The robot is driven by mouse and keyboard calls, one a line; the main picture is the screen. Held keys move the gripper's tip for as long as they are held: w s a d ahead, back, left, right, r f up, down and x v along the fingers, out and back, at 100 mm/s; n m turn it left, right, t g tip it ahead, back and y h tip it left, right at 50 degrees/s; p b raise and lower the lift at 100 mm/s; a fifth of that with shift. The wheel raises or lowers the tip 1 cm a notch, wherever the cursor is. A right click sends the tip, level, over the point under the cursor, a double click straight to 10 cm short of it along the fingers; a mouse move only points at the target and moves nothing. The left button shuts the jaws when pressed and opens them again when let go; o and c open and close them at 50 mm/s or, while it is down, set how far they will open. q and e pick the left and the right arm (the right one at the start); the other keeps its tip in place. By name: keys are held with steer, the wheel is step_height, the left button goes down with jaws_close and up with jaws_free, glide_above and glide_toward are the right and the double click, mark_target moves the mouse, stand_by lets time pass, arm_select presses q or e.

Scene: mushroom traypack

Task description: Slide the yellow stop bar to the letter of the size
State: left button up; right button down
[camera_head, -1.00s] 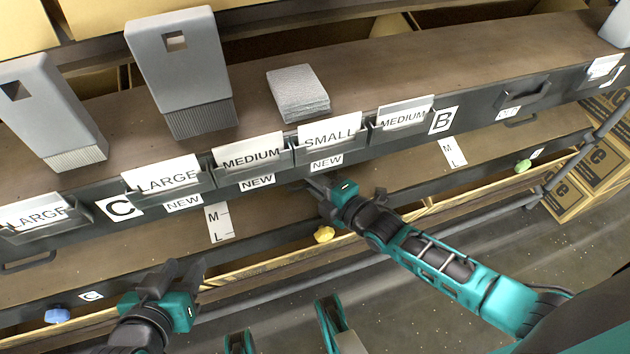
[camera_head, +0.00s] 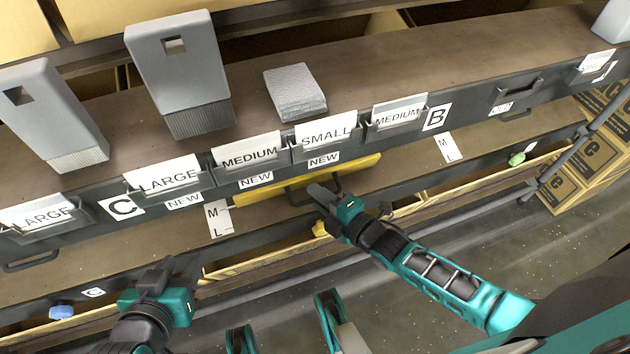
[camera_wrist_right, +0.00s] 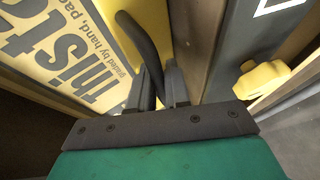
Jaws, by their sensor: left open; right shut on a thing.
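The yellow stop bar (camera_head: 262,194) lies on the lower shelf, under the row of card holders, with a dark handle (camera_head: 297,187) on its front. Its left end is beside the white M/L strip (camera_head: 218,219), close to the M and above the L. My right gripper (camera_head: 322,192) is shut on the handle. In the right wrist view the fingers (camera_wrist_right: 163,88) close on the dark curved handle (camera_wrist_right: 143,45) beside a yellow printed panel (camera_wrist_right: 75,50). My left gripper (camera_head: 162,272) is open and empty at the shelf's front, lower left.
A yellow knob (camera_head: 319,229) is on the front edge below my right gripper; it also shows in the wrist view (camera_wrist_right: 262,79). A blue knob (camera_head: 61,312) and a green knob (camera_head: 516,159) sit farther along. Another M/L strip (camera_head: 447,147) is to the right.

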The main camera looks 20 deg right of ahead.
steer(key=c, duration=1.2)
jaws_free()
steer(key=shift+o, duration=0.2)
arm_select(q)
steer(key=r+p, duration=0.1)
steer(key=p, duration=0.1)
steer(key=a+p, duration=0.1)
steer(key=p, duration=0.1)
steer(key=shift+s+a+r, duration=0.1)
steer(key=shift+s+r, duration=0.2)
steer(key=shift+r, duration=0.05)
arm_select(e)
steer(key=v, duration=1.3)
